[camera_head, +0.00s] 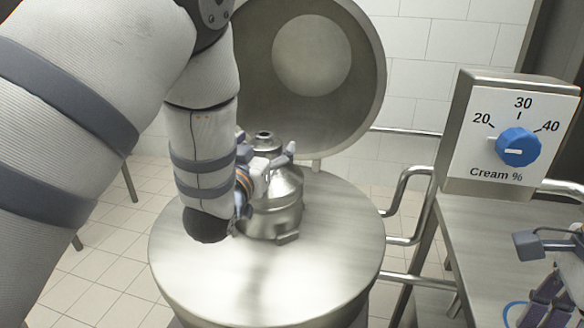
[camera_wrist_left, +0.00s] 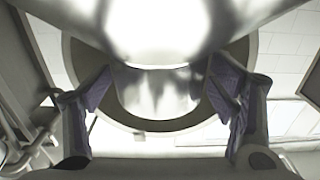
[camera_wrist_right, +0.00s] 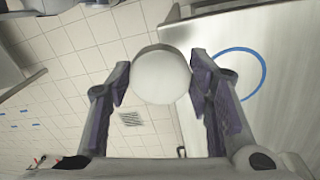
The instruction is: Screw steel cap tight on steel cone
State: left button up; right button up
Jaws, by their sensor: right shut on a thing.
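The steel cone (camera_head: 275,215) stands upright on a round steel top. A narrower steel neck piece (camera_head: 264,143), perhaps the cap, shows above it; my gripper hides the joint, so I cannot tell how it sits. My left gripper (camera_head: 264,182) reaches around the upper part of the cone. In the left wrist view its fingers (camera_wrist_left: 160,90) stand apart on either side of shiny steel, with gaps showing. My right gripper (camera_wrist_right: 162,85) is shut on a pale round object (camera_wrist_right: 162,75), seen end-on over the bench side. Its fingers also show at the head view's lower right edge.
The round steel top (camera_head: 330,260) has clear room in front of the cone. A large open steel lid (camera_head: 360,80) stands behind it. At the right are a Cream % dial box (camera_head: 470,135), bent pipes (camera_head: 392,200), and a bench with a blue ring (camera_wrist_right: 262,75).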

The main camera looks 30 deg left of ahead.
pick_arm(q)
jog(key=shift+w+f, duration=0.15)
jog(key=c, duration=0.4)
pick_arm(e)
jog(key=shift+w+f, duration=0.1)
pick_arm(q)
jog(key=c, duration=0.9)
grip_shut()
jog(key=shift+r, duration=0.3)
